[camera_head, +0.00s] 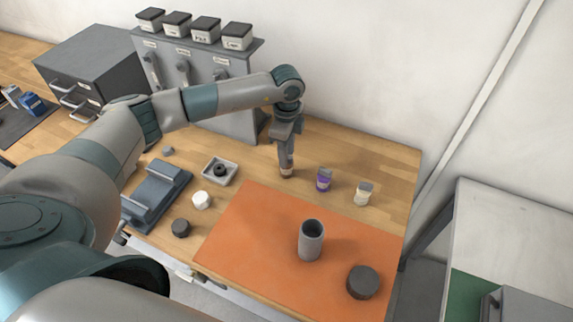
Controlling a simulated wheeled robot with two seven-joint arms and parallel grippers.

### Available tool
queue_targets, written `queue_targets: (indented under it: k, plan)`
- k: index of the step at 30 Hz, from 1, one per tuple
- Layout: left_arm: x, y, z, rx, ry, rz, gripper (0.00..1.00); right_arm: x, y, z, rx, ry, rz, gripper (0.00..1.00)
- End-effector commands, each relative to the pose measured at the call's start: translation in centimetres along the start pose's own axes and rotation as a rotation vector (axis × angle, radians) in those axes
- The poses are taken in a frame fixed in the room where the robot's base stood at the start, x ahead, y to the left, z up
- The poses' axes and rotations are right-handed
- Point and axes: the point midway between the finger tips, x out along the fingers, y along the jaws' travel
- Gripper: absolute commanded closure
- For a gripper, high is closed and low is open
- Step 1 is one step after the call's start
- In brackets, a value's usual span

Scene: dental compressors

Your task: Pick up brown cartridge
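The brown cartridge (287,172) stands upright on the wooden table, behind the orange mat. My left gripper (286,157) points straight down over it, and the fingers hide the cartridge's upper part. I cannot tell whether the fingers are open around it or shut on it. A purple cartridge (323,181) and a cream cartridge (362,195) stand in a row to its right, apart from the gripper. My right gripper is not in view.
An orange mat (250,235) holds a grey hollow cylinder (311,243) and a dark round cap (363,283). A small tray (232,179), a white knob (201,200), a dark knob (181,228) and a grey fixture (158,192) lie left. A grey dispenser stand (235,118) rises behind.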

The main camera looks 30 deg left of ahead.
Motion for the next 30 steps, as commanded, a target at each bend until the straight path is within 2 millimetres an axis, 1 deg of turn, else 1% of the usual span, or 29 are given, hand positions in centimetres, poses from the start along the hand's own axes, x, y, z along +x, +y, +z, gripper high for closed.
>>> queue_targets:
  k: [8, 9, 11, 12, 13, 24, 30]
  plan:
    - [0.0, 0.0, 0.0, 0.000, 0.000, 0.000, 0.67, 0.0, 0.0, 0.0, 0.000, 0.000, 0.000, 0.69]
    - [0.0, 0.0, 0.0, 0.000, 0.000, 0.000, 0.70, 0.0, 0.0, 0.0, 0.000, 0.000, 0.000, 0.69]
    - [-0.1, 0.0, 0.0, -0.001, 0.000, 0.000, 0.84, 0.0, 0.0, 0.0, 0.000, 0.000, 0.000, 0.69]
    - [-0.1, 0.0, 0.0, -0.001, 0.000, 0.000, 0.94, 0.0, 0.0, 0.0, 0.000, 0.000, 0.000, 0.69]
    - [-0.1, 0.0, 0.0, -0.001, 0.000, -0.001, 1.00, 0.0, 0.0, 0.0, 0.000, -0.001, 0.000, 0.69]
    - [-0.1, -0.1, 0.0, -0.001, 0.001, -0.001, 1.00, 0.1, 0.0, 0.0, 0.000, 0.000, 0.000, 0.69]
    - [-1.0, -0.1, 0.0, -0.001, 0.001, -0.003, 1.00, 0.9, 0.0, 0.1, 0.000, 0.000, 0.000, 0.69]
